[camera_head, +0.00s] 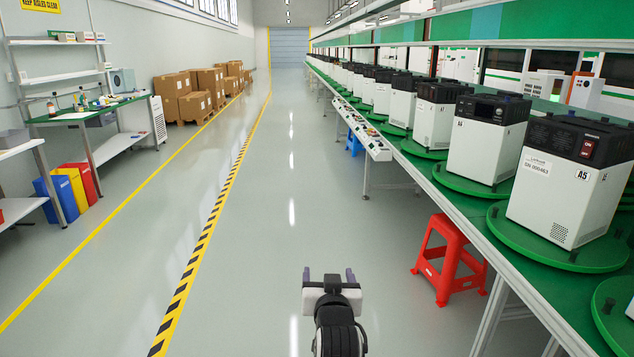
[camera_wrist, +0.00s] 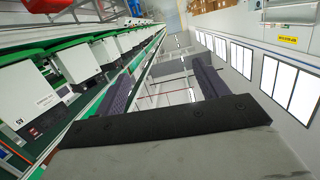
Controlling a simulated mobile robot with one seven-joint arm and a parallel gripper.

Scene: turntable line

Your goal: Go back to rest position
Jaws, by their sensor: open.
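My gripper (camera_head: 329,277) shows at the bottom centre of the head view, above the grey floor of the aisle. Its two purple-grey fingers stand apart with nothing between them. The wrist view also shows the open gripper (camera_wrist: 158,90), its fingers spread and empty. The gripper is clear of the line on the right and touches nothing that I can see.
A line of white units with black tops (camera_head: 566,180) stands on green turntables (camera_head: 560,240) at the right. A red stool (camera_head: 450,260) stands beside the line. Cardboard boxes (camera_head: 195,105) and a workbench (camera_head: 85,112) line the left wall. The aisle (camera_head: 250,230) between is free.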

